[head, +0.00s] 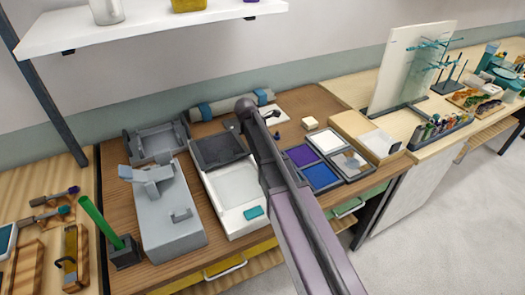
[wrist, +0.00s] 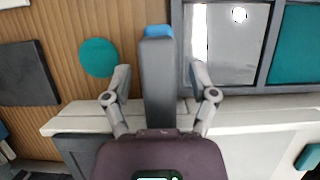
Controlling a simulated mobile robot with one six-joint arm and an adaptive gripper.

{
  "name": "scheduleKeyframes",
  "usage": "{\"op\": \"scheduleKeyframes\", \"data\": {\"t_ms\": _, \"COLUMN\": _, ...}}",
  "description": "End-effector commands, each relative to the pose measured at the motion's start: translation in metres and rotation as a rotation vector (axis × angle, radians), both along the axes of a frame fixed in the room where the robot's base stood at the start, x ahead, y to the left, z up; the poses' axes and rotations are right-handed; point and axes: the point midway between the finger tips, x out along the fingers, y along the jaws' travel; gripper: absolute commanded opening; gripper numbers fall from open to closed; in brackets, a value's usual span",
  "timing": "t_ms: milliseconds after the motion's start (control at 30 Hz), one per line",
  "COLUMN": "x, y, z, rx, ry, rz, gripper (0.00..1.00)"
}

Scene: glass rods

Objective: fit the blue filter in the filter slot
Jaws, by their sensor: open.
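A blue square (head: 322,176), which looks like the blue filter, lies in a grey divided tray (head: 342,186) right of my arm in the head view. In the wrist view my gripper (wrist: 161,82) has its fingers spread. A grey bar with a blue end (wrist: 158,60) shows between the fingers, with gaps on both sides; I cannot tell what it is. A grey machine (head: 170,222) with raised parts stands at the left of the bench. I cannot make out which opening is the filter slot. In the head view my gripper is hidden by my arm.
A white tray (head: 225,212) with a teal block (head: 254,212) lies left of my arm. A green rod (head: 95,218) stands in a dark holder at the left. In the wrist view a teal disc (wrist: 98,57) lies on wood.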

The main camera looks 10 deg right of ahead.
Motion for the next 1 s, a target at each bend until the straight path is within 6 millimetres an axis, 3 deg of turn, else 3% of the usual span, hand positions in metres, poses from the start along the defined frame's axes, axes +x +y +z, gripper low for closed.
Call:
{"op": "scheduleKeyframes", "data": {"t_ms": 433, "x": -0.0001, "y": -0.0001, "z": 0.0004, "rx": 0.000, "ry": 0.000, "rz": 0.000, "gripper": 0.74}}
{"op": "scheduleKeyframes", "data": {"t_ms": 467, "x": -0.0001, "y": -0.0001, "z": 0.0004, "rx": 0.000, "ry": 0.000, "rz": 0.000, "gripper": 0.71}}
{"op": "scheduleKeyframes", "data": {"t_ms": 700, "x": -0.0001, "y": -0.0001, "z": 0.0004, "rx": 0.000, "ry": 0.000, "rz": 0.000, "gripper": 0.00}}
{"op": "scheduleKeyframes", "data": {"t_ms": 1000, "x": -0.0001, "y": -0.0001, "z": 0.0004, "rx": 0.000, "ry": 0.000, "rz": 0.000, "gripper": 0.00}}
